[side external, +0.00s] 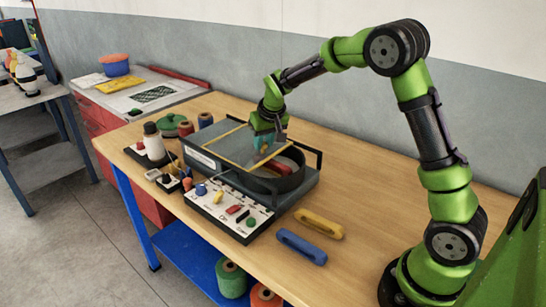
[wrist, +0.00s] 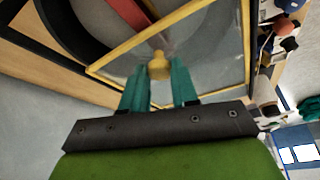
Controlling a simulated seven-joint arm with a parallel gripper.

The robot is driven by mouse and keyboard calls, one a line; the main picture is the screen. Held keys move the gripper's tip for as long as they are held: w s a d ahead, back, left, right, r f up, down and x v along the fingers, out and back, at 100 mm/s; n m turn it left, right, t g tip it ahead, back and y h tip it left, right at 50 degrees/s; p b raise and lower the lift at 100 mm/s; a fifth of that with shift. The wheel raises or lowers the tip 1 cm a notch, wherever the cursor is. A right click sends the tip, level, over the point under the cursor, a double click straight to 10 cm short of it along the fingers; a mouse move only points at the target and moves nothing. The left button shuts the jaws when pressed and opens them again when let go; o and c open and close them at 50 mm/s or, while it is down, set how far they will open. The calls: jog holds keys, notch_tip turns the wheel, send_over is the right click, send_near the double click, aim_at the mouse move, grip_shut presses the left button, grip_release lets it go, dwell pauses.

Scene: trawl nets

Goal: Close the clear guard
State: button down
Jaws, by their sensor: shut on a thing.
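The clear guard (side external: 226,142) is a transparent panel with a yellow frame on the grey machine (side external: 275,201). In the side view it is tilted partly open over the round black drum with a red part (side external: 283,172) inside. In the wrist view the guard (wrist: 207,48) fills the upper middle, with a yellow knob (wrist: 160,66) at my fingertips. My gripper (side external: 262,142) is at the guard's upper side. Its two teal fingers (wrist: 160,78) are closed around the knob.
A control panel (side external: 230,208) with coloured buttons and levers is at the machine's front. Blue (side external: 301,246) and yellow (side external: 318,224) handles lie on the wooden table (side external: 365,205). Spools and a white bottle (side external: 153,141) crowd the left end. The table's right part is mostly clear.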

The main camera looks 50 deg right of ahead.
jog(key=s, duration=1)
jog(key=shift+s, duration=0.25)
jog(key=c, duration=0.9)
grip_release()
jog(key=shift+o, duration=0.2)
jog(key=v, duration=1.7)
jog(key=shift+f, duration=0.2)
jog(key=s+a+f+t+y, duration=0.3)
jog(key=s+a, duration=0.8)
jog(key=shift+f+y, duration=0.2)
jog(key=shift+y, duration=0.2)
